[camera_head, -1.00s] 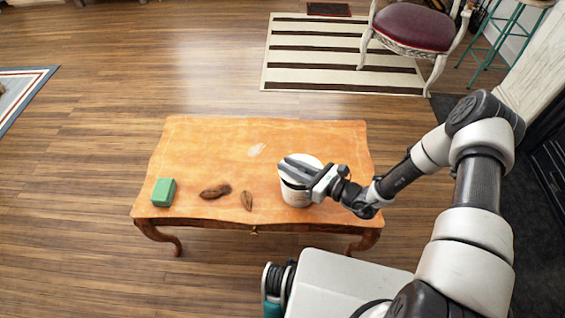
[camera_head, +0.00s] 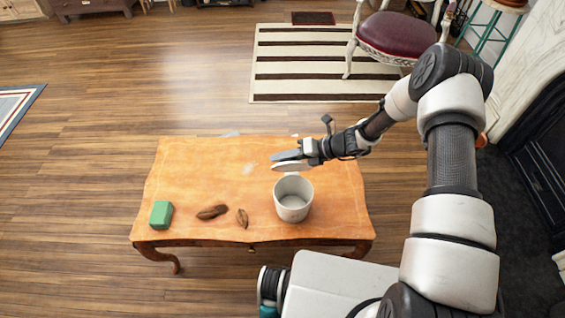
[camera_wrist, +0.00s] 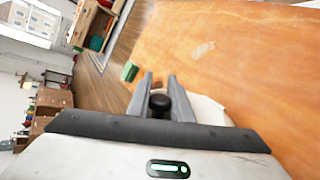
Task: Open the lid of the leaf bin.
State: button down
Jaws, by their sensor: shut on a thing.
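The leaf bin (camera_head: 293,204) is a white round pot standing on the front right part of the wooden table, and its open top shows the empty-looking inside. Its white lid (camera_head: 291,168) is off the bin, held above and behind the rim. My gripper (camera_head: 274,161) is shut on the lid's dark knob. In the wrist view the black knob (camera_wrist: 160,103) sits between the two fingers of my gripper (camera_wrist: 160,78), and part of the pale lid (camera_wrist: 212,109) shows to the right of them.
The orange wooden table (camera_head: 205,170) has clear room at its back left. Two brown leaf-like pieces (camera_head: 212,212) (camera_head: 242,218) lie left of the bin. A green block (camera_head: 161,214) is at the left front corner. A red-seated chair (camera_head: 397,33) stands farther back.

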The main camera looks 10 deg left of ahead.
jog(key=shift+w+a, duration=0.25)
jog(key=shift+w, duration=0.65)
dwell(0.6)
jog(key=c, duration=1.6)
grip_release()
jog(key=shift+d, duration=0.1)
jog(key=p+v, duration=0.1)
jog(key=v, duration=1.6)
jog(key=shift+w+r, duration=0.1)
jog(key=shift+w, duration=0.05)
jog(key=shift+d, duration=0.1)
